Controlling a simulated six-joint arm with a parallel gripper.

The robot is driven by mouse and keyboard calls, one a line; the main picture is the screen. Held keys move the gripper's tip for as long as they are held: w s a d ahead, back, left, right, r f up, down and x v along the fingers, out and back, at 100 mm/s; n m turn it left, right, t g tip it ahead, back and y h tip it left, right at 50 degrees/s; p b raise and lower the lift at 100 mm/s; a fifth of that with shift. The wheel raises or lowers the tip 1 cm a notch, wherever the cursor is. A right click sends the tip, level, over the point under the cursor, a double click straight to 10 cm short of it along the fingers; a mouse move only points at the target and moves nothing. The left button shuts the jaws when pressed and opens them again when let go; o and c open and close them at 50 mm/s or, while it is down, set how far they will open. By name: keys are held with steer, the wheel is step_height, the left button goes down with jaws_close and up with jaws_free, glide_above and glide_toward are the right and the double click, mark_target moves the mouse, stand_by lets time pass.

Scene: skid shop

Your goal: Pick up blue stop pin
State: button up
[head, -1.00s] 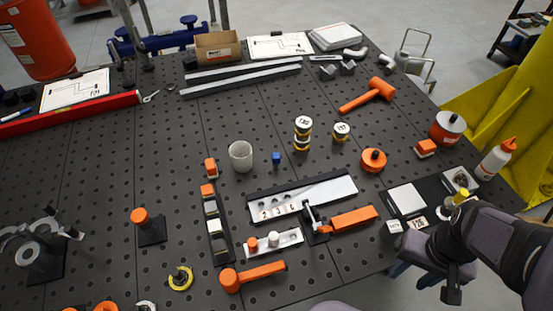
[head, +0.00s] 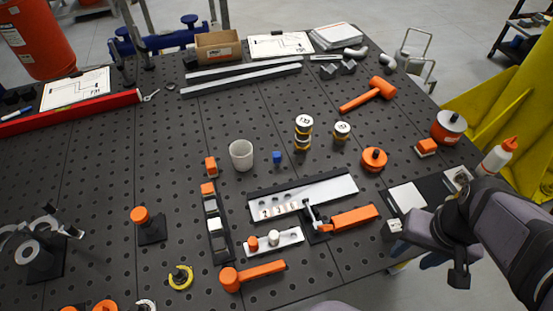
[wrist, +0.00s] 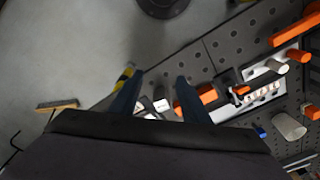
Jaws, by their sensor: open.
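A small blue piece, likely the same pin (wrist: 261,132), shows at the lower right of the wrist view, beside a pale cylinder. My gripper (wrist: 157,95) is open and empty, its two dark blue fingers apart. In the head view my gripper (head: 425,255) is at the table's right front edge, well right of and nearer than the pin. Its fingertips are partly hidden there.
A metal plate (head: 335,190) and an orange-handled clamp (head: 353,218) lie between my gripper and the pin. Black-and-yellow stacked pieces (head: 303,132) stand right of the pin. An orange mallet (head: 370,94) lies farther back.

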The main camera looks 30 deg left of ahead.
steer(key=w+a+f+n+t+y+b, duration=0.25)
steer(key=w+a, duration=0.35)
steer(key=a, duration=0.3)
steer(key=w+a+f+n+t+y+b, duration=0.1)
steer(key=w+a+t, duration=0.3)
steer(key=a, duration=0.5)
steer(key=w+a+r+n+t+y+b, duration=0.1)
steer(key=a+r+t+y+b, duration=0.1)
steer(key=a, duration=0.7)
steer(key=a+r+n+t+y+b, duration=0.2)
steer(key=a+t, duration=0.1)
steer(key=a, duration=0.6)
glide_toward(277, 158)
steer(key=shift+w+a+y, duration=0.25)
steer(key=shift+w+a, duration=0.2)
steer(key=shift+w, duration=0.4)
steer(key=shift+f, duration=0.4)
steer(key=shift+p+x, duration=1.2)
steer(key=shift+x, duration=2.5)
jaws_close()
